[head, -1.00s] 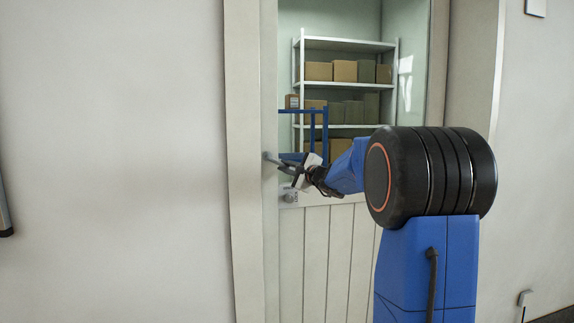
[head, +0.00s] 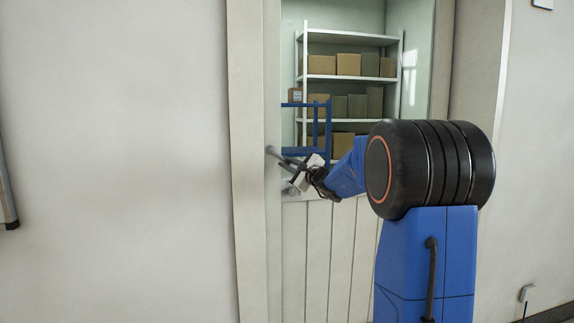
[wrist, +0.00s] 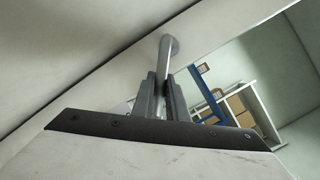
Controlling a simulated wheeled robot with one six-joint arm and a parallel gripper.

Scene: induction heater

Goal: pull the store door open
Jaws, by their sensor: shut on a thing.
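The store door has a pale slatted lower panel (head: 330,262) and a large glass pane above it. It looks closed or nearly so; I cannot tell if there is a small gap. A grey lever handle (head: 272,151) sits at its left edge. My gripper (head: 298,166) is at this handle, left of my blue arm. In the wrist view the handle (wrist: 168,50) runs between the two grey fingers of my gripper (wrist: 159,92), which are shut on it. The handle's lower part is hidden by the fingers.
The pale door frame (head: 247,200) stands left of the door, with a bare wall (head: 120,150) beyond it. Through the glass I see a white shelf rack (head: 350,38) with several boxes, and a blue frame (head: 305,104). My arm covers part of the door's right side.

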